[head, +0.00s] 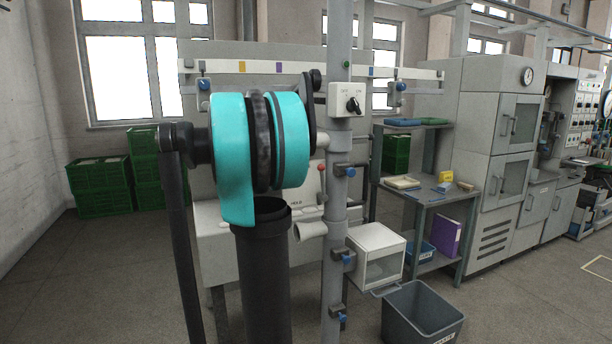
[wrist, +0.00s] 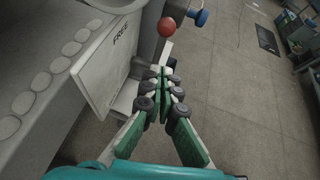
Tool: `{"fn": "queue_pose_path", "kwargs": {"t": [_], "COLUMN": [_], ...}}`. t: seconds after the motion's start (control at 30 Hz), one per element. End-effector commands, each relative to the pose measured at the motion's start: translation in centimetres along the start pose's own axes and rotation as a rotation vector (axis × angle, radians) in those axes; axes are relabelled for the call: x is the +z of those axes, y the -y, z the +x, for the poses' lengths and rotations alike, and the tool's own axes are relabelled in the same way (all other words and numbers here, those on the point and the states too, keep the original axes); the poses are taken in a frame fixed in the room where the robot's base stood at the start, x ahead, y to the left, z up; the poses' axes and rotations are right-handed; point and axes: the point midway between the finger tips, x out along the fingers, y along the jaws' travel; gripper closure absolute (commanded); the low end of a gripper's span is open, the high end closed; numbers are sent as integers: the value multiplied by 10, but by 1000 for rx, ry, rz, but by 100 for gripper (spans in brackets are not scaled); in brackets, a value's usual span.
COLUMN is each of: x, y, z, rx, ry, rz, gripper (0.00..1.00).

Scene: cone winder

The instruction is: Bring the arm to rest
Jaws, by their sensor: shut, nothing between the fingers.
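My gripper (wrist: 163,76) shows in the wrist view with its green fingers closed together and nothing between them. It is in the air beside the grey machine, close to a white plate marked FREE (wrist: 112,58). A red ball knob (wrist: 166,27) is just beyond the fingertips, and a blue knob (wrist: 201,17) is to its right. I cannot tell whether the fingers touch anything. In the head view my turquoise and black arm stands in front of the machine (head: 215,222) and hides part of it. My gripper is hidden there.
A grey post (head: 336,210) stands right of my arm, carrying a switch box (head: 347,99) and blue-knobbed clamps. A white box (head: 376,252), a grey bin (head: 422,312) and a shelf table (head: 430,195) are further right. Green crates (head: 100,187) stand at the left wall. Floor is open at left.

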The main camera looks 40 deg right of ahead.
Motion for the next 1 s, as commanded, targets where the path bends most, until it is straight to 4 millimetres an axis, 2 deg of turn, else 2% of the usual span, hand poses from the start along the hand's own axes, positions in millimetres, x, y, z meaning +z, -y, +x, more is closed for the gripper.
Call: {"fn": "queue_pose_path", "kwargs": {"t": [0.1, 0.33, 0.5, 0.73, 0.77, 0.87, 0.97, 1.0], "x": [3, 9, 10, 8, 4, -26, -80, -106], "y": [0, 1, 2, 2, 3, 5, 12, 16], "z": [-27, -63, -74, -76, -75, -74, -74, -74], "rx": [3, 1, -1, 2, 6, 32, 66, 78], "ry": [0, -1, -1, -6, -12, -62, -162, -215], "rz": [-2, -1, 0, 10, 20, 101, 258, 335], "gripper": [100, 100, 100, 100, 100, 100, 100, 100]}}
